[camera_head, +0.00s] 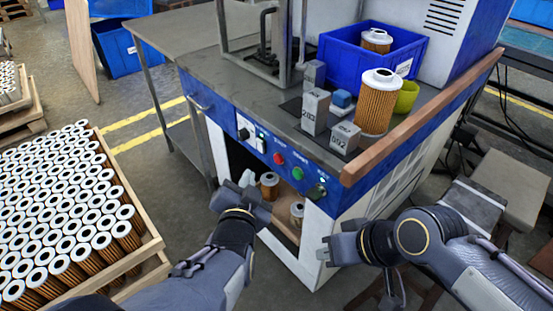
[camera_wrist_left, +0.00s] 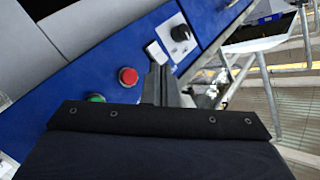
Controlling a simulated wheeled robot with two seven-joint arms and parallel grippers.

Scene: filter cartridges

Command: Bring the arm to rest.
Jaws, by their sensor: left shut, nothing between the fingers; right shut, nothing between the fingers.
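My left arm comes in from the left in the head view. Its gripper (camera_head: 248,180) is shut and empty in front of the opening under the blue control panel (camera_head: 262,140). In the left wrist view the closed fingers (camera_wrist_left: 160,82) show against the panel, beside a red button (camera_wrist_left: 128,77) and a black knob (camera_wrist_left: 180,33). I cannot tell whether they touch it. My right gripper (camera_head: 325,251) is shut and empty, low in front of the white side of the cabinet. My right arm bends in from the right.
Filter cartridges stand in the opening (camera_head: 269,184) and on the worktop (camera_head: 377,100), near grey blocks (camera_head: 315,110), a yellow-green cup (camera_head: 406,97) and a blue bin (camera_head: 340,48). A wooden crate (camera_head: 150,245) of many cartridges is at left. A wooden rail (camera_head: 420,120) edges the worktop.

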